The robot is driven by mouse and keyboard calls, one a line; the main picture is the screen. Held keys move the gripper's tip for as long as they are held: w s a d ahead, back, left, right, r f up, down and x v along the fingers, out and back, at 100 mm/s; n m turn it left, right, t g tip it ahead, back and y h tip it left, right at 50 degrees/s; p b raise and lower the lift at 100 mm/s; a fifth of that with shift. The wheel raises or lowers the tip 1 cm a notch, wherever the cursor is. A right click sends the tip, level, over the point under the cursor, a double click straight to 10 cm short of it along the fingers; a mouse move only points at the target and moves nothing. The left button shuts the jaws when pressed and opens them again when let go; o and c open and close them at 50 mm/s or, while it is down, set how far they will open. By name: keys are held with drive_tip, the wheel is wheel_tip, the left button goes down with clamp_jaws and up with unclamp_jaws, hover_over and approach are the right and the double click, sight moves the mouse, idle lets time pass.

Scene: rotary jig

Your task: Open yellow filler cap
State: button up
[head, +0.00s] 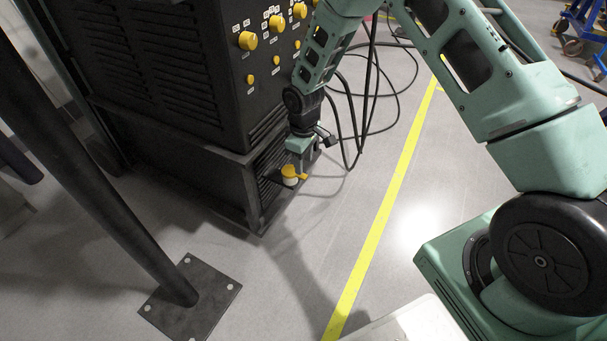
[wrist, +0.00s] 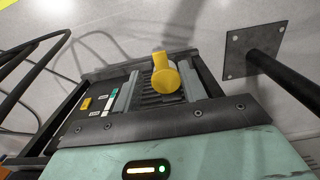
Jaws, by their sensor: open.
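The yellow filler cap (head: 289,170) sits on a short white neck (head: 290,182) low beside the dark cabinet's front corner. It has a small tab sticking out to one side. My gripper (head: 297,166) points down right at the cap. In the wrist view the yellow cap (wrist: 166,79) shows between the two fingers of my gripper (wrist: 158,86), with its round end towards the camera. The jaws are open, with a finger on each side of the cap. I cannot tell whether either finger touches it. The white neck is hidden in the wrist view.
The dark cabinet (head: 165,75) with yellow knobs (head: 248,41) stands close behind my gripper. Black cables (head: 362,110) hang and loop on the floor to its right. A dark slanted post on a square base plate (head: 190,300) stands at front left.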

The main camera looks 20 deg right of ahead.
sight(304, 176)
drive_tip(key=shift+f+b, duration=0.45)
drive_tip(key=shift+f, duration=1.7)
drive_tip(key=shift+c, duration=0.3)
clamp_jaws()
drive_tip(key=shift+w+a+r+g+h+p, duration=0.2)
drive_tip(key=shift+r+g+h+p, duration=0.25)
drive_tip(key=shift+p, duration=0.45)
drive_tip(key=shift+w+a+r+g+h+p, duration=0.1)
drive_tip(key=shift+w+r+g+h+p, duration=0.1)
drive_tip(key=shift+r+g+h+p, duration=0.45)
drive_tip(key=shift+f, duration=0.2)
